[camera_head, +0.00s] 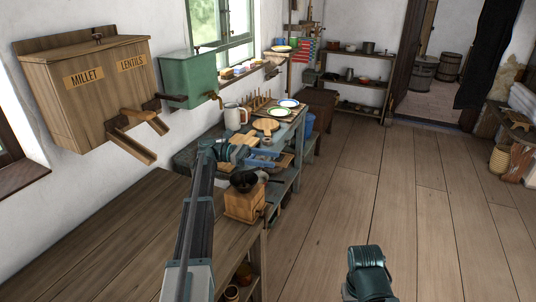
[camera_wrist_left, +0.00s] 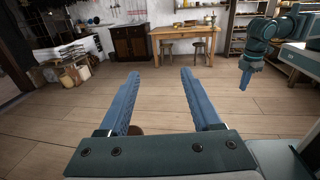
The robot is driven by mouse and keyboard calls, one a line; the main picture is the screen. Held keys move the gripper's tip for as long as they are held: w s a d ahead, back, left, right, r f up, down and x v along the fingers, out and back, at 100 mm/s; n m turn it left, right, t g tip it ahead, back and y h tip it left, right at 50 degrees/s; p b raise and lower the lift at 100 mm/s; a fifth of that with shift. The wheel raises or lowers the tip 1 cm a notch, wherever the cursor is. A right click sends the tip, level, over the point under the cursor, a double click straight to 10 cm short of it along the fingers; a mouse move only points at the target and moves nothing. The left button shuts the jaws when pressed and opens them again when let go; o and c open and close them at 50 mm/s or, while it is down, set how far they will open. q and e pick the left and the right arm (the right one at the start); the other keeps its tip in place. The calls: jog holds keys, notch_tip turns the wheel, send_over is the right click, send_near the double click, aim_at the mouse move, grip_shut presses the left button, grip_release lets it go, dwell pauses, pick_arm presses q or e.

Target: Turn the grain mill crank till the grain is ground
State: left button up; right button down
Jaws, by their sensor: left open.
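The grain mill (camera_head: 243,204) is a light wooden box with a dark bowl-like top, standing at the right end of the long wooden bench. Its crank is not clear in the head view. My left arm reaches past the mill's left side. My left gripper (camera_head: 274,160), with blue fingers, is beyond the mill and points right. In the left wrist view my left gripper (camera_wrist_left: 158,75) is open, with floor between its fingertips. A brown rounded thing (camera_wrist_left: 136,130) shows low between the fingers, too hidden to name. My right gripper (camera_wrist_left: 244,78) hangs pointing down; its opening is unclear. The grain is not visible.
A wooden millet and lentils dispenser (camera_head: 88,85) and a green tank (camera_head: 190,78) hang on the left wall. A white jug (camera_head: 234,117), boards and plates crowd the counter behind the mill. The plank floor (camera_head: 400,200) to the right is clear.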

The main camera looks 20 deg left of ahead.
pick_arm(q)
jog(key=s+d+r+p, duration=0.1)
jog(key=s+d, duration=0.3)
jog(key=s, duration=0.7)
jog(key=shift+s+d, duration=0.25)
jog(key=shift+d, duration=0.15)
